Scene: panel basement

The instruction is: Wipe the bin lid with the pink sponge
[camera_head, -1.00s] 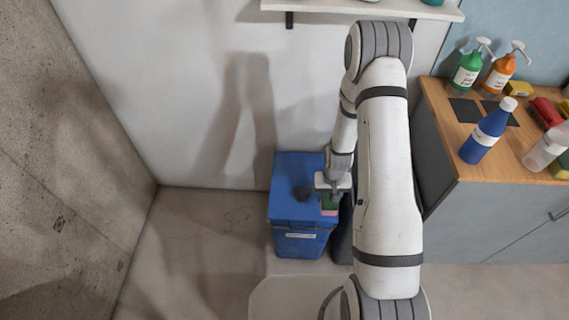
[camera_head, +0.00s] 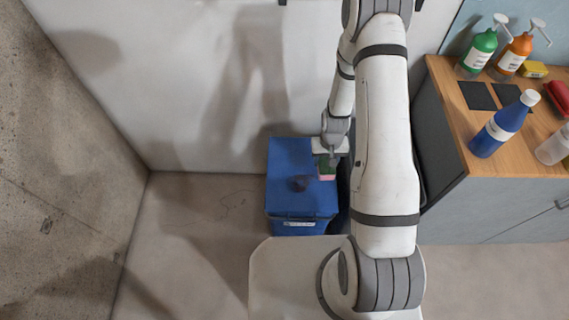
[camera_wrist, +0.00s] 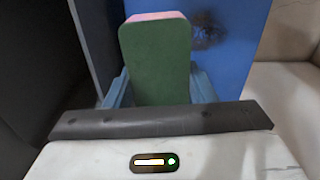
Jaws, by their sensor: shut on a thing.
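The blue bin (camera_head: 302,226) stands on the floor against the back wall. Its flat blue lid (camera_head: 288,155) has a dark smudge (camera_head: 298,183) near the middle, which also shows in the wrist view (camera_wrist: 207,32). My gripper (camera_head: 329,157) is over the right part of the lid, shut on the pink sponge (camera_head: 327,177), which has a green face. In the wrist view the sponge (camera_wrist: 155,62) stands between the bluish fingers, green face towards the camera and pink edge at the top. Whether it touches the lid I cannot tell.
A grey cabinet with a wooden top (camera_head: 450,95) stands to the right, holding a blue bottle (camera_head: 503,125), green (camera_head: 479,50) and orange (camera_head: 514,54) spray bottles and dark pads. Something dark stands right beside the bin. The floor to the left is clear.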

